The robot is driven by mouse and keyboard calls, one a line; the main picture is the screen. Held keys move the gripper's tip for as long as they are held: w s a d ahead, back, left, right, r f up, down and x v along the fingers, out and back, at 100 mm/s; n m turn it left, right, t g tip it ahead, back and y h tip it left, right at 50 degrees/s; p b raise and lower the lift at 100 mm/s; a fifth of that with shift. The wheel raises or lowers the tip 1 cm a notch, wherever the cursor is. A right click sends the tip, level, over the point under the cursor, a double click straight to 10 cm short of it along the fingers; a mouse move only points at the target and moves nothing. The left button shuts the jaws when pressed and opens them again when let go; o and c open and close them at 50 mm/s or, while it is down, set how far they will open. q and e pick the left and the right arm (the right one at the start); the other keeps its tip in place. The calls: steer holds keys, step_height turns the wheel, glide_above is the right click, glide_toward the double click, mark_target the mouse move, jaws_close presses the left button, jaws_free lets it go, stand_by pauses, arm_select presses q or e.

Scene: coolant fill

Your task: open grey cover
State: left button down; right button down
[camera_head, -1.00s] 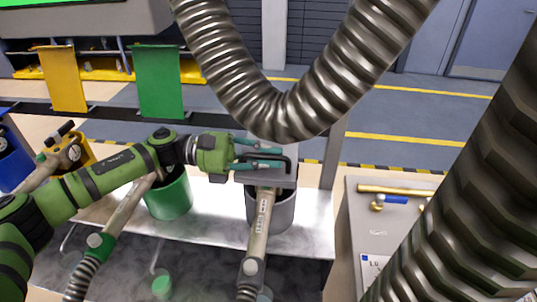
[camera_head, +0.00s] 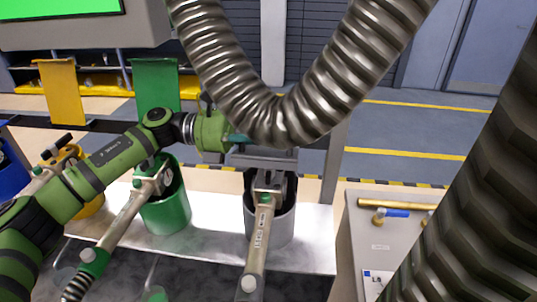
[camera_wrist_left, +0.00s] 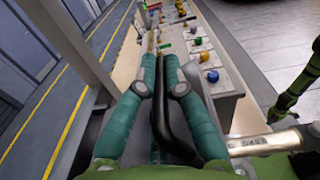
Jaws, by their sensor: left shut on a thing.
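The grey cover (camera_head: 264,158) stands tilted up at the back of the grey holder (camera_head: 272,222), whose mouth shows open below it. My left gripper (camera_wrist_left: 160,75) is shut on the cover's black handle (camera_wrist_left: 160,112), which runs between its teal fingers in the left wrist view. In the head view my left gripper (camera_head: 236,140) is at the cover's upper side, with its fingertips mostly hidden behind a hanging ribbed hose. A grey nozzle (camera_head: 262,220) sits in the grey holder. My right gripper is in neither view.
A green holder (camera_head: 168,212) with a nozzle has its green cover (camera_head: 156,88) standing upright. A yellow cover (camera_head: 62,92) stands upright farther left. The thick ribbed hose (camera_head: 285,112) hangs close in front of the gripper. A grey cabinet (camera_head: 380,242) stands at the right.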

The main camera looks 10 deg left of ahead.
mark_target(270, 149)
arm_select(q)
steer(key=shift+w+r+n+b, duration=0.35)
steer(key=shift+w+r+n, duration=0.15)
steer(key=shift+w+r, duration=0.1)
steer(key=shift+w+r+b, duration=0.5)
steer(key=shift+w+r, duration=0.1)
steer(key=shift+r, duration=0.05)
steer(key=c, duration=1.3)
jaws_free()
steer(key=a, duration=1.2)
